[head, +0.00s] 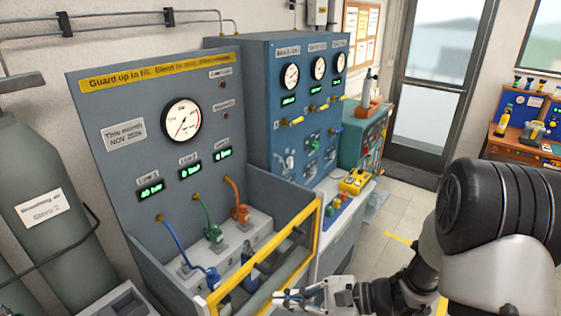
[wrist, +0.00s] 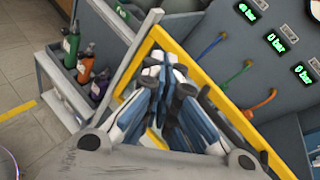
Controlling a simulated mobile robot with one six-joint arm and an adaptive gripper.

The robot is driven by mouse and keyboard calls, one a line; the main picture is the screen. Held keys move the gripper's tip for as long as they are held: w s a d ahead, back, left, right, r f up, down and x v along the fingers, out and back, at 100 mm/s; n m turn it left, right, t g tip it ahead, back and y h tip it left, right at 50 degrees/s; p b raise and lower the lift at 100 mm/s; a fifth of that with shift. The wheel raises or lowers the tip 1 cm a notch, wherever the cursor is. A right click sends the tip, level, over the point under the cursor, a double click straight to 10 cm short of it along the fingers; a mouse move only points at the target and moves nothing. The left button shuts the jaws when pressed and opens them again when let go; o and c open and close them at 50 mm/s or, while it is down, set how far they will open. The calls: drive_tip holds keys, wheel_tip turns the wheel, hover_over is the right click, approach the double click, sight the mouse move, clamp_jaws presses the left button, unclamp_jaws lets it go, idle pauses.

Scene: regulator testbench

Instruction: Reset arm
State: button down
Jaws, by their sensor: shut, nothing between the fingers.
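My gripper (head: 284,296) is at the bottom of the head view, in front of the yellow-framed guard of the blue-grey test bench. Its fingers are together with nothing between them. In the wrist view my gripper (wrist: 165,65) points toward the yellow guard frame (wrist: 225,100), its closed fingers overlapping the frame in the picture. I cannot tell whether they touch it. The bench panel (head: 100,110) carries a large round gauge (head: 181,121) and green displays, one reading 40 bar and two reading 0 bar. Blue, green and orange hoses (head: 233,190) hang below.
A second blue panel (head: 262,75) with several gauges stands behind. Dark green gas cylinders (head: 45,160) stand at the left. In the wrist view, small bottles (wrist: 85,65) sit in a grey tray at the left. Open floor (head: 385,215) lies right of the benches, before a glass door (head: 430,70).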

drive_tip(key=s+d+r+n+g+h+b, duration=0.1)
drive_tip(key=s+r+n+g+h, duration=0.15)
drive_tip(key=s+n, duration=0.3)
drive_tip(key=s+d+r+n+g+h+b, duration=0.1)
drive_tip(key=s+r+n+h, duration=0.1)
drive_tip(key=s+n+h, duration=0.35)
drive_tip(key=s+d+r+n+t+h+b, duration=0.1)
drive_tip(key=s+d+r+n+t+h, duration=0.1)
drive_tip(key=d, duration=0.3)
drive_tip(key=s+d+r+n+t+h+b, duration=0.1)
drive_tip(key=s+d+r+n+t+h, duration=0.1)
drive_tip(key=s+d+n+t+h, duration=0.1)
drive_tip(key=shift+s+d+h, duration=0.6)
drive_tip(key=shift+d+h, duration=0.1)
drive_tip(key=shift+d, duration=0.55)
drive_tip(key=shift+t, duration=0.25)
